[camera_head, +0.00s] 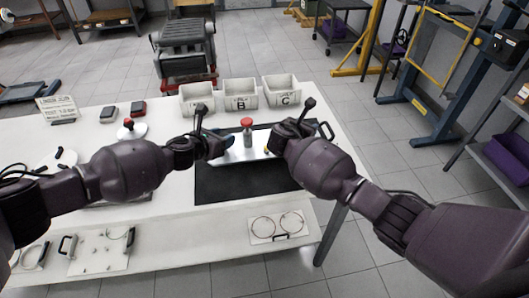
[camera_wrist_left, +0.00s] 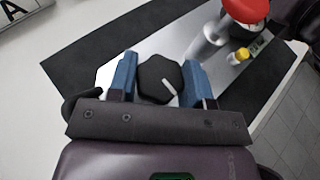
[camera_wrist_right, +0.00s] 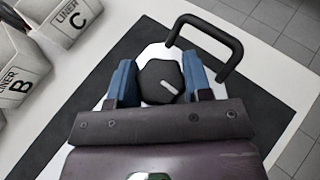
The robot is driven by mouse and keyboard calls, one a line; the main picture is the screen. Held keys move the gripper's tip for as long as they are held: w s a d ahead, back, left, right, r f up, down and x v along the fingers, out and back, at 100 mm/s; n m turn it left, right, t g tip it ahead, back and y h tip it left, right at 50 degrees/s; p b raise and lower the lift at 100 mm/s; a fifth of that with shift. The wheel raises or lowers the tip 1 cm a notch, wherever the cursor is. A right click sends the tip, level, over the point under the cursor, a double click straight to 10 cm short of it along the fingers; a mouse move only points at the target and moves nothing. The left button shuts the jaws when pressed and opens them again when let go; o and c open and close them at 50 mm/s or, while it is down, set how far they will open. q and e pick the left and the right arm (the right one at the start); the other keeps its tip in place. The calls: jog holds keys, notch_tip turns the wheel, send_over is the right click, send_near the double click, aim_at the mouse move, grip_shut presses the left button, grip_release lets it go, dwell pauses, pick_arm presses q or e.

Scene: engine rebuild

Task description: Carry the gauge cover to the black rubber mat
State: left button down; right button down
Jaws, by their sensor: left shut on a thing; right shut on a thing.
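The gauge cover (camera_head: 236,154) is a silver plate with a red-capped post (camera_head: 247,124) and a black knob at each end. It lies level over the back part of the black rubber mat (camera_head: 240,182); I cannot tell whether it touches. My left gripper (camera_head: 212,145) is shut on the left knob (camera_wrist_left: 158,80), between blue fingers in the left wrist view. My right gripper (camera_head: 280,140) is shut on the right knob (camera_wrist_right: 160,82), seen in the right wrist view. A black handle (camera_wrist_right: 222,45) shows beside it. My grippers hide the plate's ends in the head view.
White bins (camera_head: 240,95) labelled with letters stand along the table's back edge, behind the mat. The mat's front part is bare. A lower shelf (camera_head: 190,238) holds other parts.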

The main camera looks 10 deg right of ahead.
pick_arm(q)
jog(key=shift+s+r, duration=0.1)
jog(key=shift+r, duration=0.05)
pick_arm(e)
jog(key=shift+r, duration=0.1)
pick_arm(q)
jog(key=shift+f, duration=0.2)
